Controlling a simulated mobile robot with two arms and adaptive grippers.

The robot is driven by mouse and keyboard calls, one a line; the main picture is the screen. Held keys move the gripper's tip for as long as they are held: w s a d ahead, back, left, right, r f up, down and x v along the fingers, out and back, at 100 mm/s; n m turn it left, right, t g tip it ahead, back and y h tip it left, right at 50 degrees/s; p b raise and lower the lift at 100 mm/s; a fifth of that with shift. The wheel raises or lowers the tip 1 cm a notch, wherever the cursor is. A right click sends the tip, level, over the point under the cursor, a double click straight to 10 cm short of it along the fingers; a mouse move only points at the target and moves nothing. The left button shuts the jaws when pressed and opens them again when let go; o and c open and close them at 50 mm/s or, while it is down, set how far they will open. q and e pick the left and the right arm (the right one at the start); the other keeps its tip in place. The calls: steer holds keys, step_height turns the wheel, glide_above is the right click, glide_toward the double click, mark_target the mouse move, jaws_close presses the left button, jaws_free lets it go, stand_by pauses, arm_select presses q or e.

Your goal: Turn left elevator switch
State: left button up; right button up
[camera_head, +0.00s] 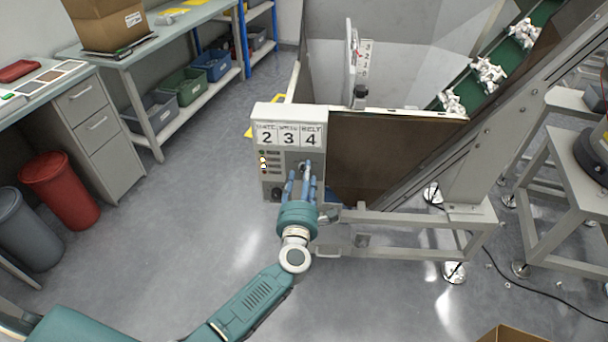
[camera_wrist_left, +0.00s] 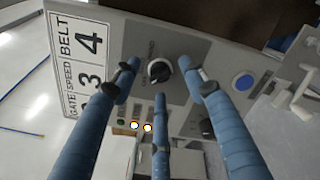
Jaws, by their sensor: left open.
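The control box (camera_head: 288,111) stands at the front corner of the machine, with a label panel reading 2, 3 and 4. In the left wrist view a black rotary switch (camera_wrist_left: 159,71) with a light pointer sits on its grey plate. My left gripper (camera_head: 303,176) reaches the box from below in the head view. Its blue fingers are open; in the wrist view the gripper (camera_wrist_left: 163,82) has them spread around the switch, with a visible gap at the sides. Contact cannot be told. The fingers hide most of the switch in the head view. My right gripper is out of view.
A blue button (camera_wrist_left: 243,82), another black knob (camera_wrist_left: 207,127) and lit indicators (camera_wrist_left: 141,126) are on the same box. A brown panel (camera_head: 368,155) and a metal frame (camera_head: 410,221) stand right of it. A green conveyor (camera_head: 466,84) rises behind.

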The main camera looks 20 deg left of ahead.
arm_select(q)
steer(key=shift+w+a, duration=0.15)
steer(key=shift+w, duration=0.4)
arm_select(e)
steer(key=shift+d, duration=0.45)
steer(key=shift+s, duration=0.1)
arm_select(q)
jaws_close()
